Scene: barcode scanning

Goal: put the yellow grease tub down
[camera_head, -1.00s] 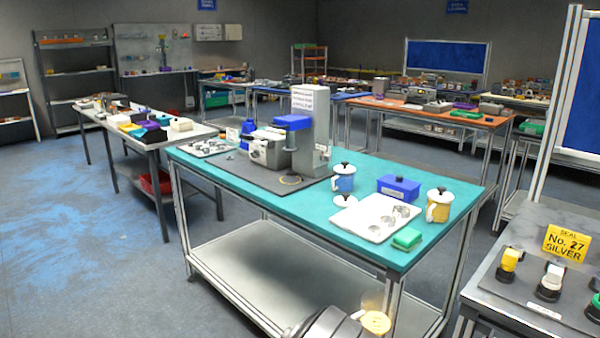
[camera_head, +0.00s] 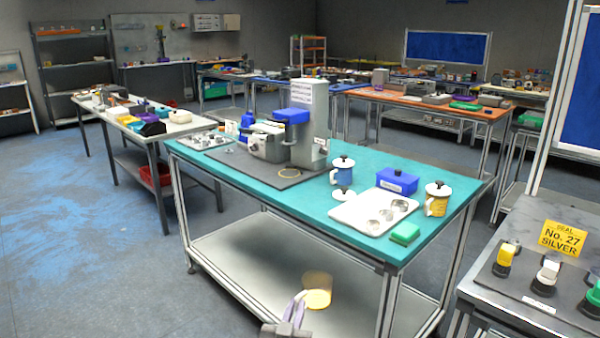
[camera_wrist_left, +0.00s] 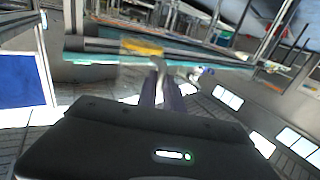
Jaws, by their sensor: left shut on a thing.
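The yellow grease tub (camera_head: 318,291) is at the bottom middle of the head view, in front of the pale lower shelf of the teal table. My left gripper (camera_head: 299,308) is shut on it, with the tub at the fingertips. In the left wrist view the tub (camera_wrist_left: 142,47) is a blurred yellow shape just beyond the fingers (camera_wrist_left: 161,85). The teal table top (camera_head: 283,203) stands above and behind the tub. My right gripper is in neither view.
A grey bench (camera_head: 480,285) stands at right.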

